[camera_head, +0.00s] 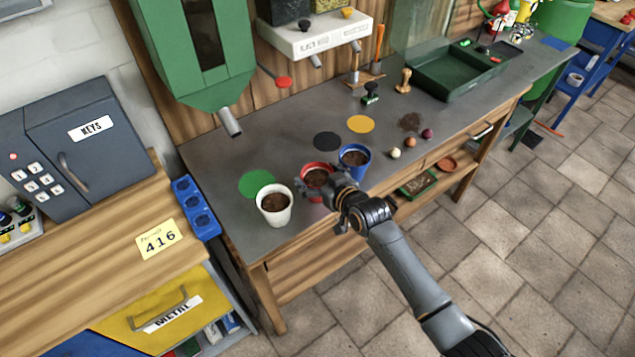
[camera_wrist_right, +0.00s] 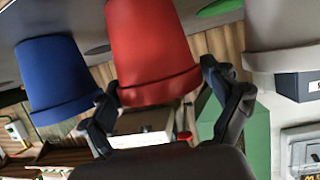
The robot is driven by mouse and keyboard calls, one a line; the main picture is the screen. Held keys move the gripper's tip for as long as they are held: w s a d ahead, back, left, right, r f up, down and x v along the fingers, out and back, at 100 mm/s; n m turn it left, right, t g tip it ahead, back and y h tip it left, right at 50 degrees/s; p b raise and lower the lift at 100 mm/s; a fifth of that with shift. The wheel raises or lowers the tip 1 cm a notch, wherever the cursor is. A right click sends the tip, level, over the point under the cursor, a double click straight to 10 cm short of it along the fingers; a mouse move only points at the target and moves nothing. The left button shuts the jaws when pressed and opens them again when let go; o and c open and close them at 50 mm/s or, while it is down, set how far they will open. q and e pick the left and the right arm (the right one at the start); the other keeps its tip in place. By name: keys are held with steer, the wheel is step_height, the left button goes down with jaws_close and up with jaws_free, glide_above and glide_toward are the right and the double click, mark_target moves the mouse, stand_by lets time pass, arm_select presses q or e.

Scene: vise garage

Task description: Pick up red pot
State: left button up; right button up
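The red pot (camera_head: 317,178), filled with dark soil, stands on the grey workbench (camera_head: 235,215) between a white pot (camera_head: 274,206) and a blue pot (camera_head: 354,160). My right gripper (camera_head: 322,188) reaches it from the front and hides part of its side. In the right wrist view the red pot (camera_wrist_right: 152,50) appears upside down, with the fingers (camera_wrist_right: 160,85) spread on either side of its rim. A small gap seems to show at the right finger; contact at the left finger is unclear. My left gripper is not in view.
The blue pot (camera_wrist_right: 55,75) and the white pot (camera_wrist_right: 280,30) stand close on either side in the wrist view. Green (camera_head: 257,184), black (camera_head: 327,141) and yellow (camera_head: 360,124) discs lie behind the pots. A green dispenser (camera_head: 205,60) hangs above. Small balls lie to the right.

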steer(key=c, duration=0.7)
steer(key=shift+r, duration=0.1)
